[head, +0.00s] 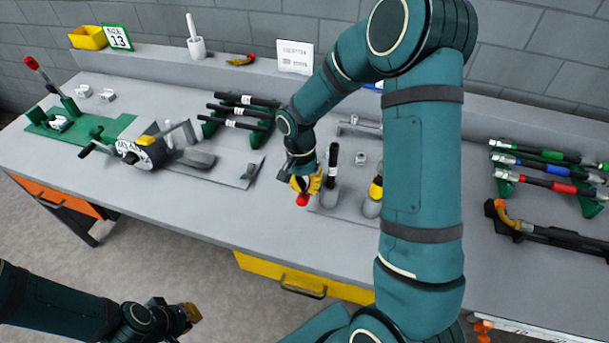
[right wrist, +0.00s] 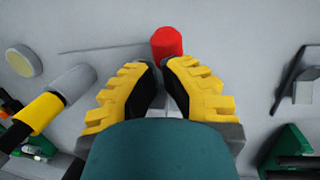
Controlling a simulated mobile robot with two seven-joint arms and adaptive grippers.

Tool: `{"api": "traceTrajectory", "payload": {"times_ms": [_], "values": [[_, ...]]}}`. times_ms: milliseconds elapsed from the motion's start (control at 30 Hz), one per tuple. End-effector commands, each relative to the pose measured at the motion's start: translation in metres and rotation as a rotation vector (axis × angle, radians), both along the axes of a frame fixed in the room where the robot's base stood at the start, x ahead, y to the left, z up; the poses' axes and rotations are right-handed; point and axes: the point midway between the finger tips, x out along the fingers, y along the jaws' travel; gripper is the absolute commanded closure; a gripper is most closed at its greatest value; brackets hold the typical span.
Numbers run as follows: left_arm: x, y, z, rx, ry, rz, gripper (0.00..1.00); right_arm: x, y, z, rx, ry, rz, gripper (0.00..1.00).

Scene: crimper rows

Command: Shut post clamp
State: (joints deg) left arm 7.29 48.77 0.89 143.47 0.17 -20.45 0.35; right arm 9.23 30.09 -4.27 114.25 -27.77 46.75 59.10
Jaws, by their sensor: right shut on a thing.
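My right gripper (head: 304,183) reaches down to a grey plate with posts near the middle of the bench. It is shut on a red-ended handle (head: 302,199), taken here as part of the post clamp. In the right wrist view the red end (right wrist: 166,42) shows just beyond the yellow fingertips (right wrist: 164,78); the part between the fingers is hidden. A black-topped post (head: 333,165) stands close right of the gripper, and a yellow-banded post (head: 376,187) farther right, partly behind my arm. My left gripper (head: 190,314) is low, off the bench front; its opening is unclear.
A crank device (head: 150,150) stands to the left, and a green-based tool with a red-knobbed lever (head: 32,64) at far left. Black rods (head: 240,112) lie on a green rack. My right arm hides part of the bench.

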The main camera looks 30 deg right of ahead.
Motion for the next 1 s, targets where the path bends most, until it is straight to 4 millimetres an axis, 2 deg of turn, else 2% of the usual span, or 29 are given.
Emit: {"api": "traceTrajectory", "payload": {"times_ms": [433,700,1000], "values": [[0.000,0.000,-0.001,0.000,0.001,0.000,1.00,-0.001,0.000,-0.005,0.000,0.000,0.000,1.00],[-0.004,-0.001,-0.014,-0.002,0.009,-0.007,1.00,-0.005,0.002,-0.022,-0.001,0.000,0.001,1.00],[-0.004,-0.001,-0.012,-0.002,0.009,-0.007,1.00,-0.007,0.002,-0.021,0.000,0.006,0.000,1.00]]}}
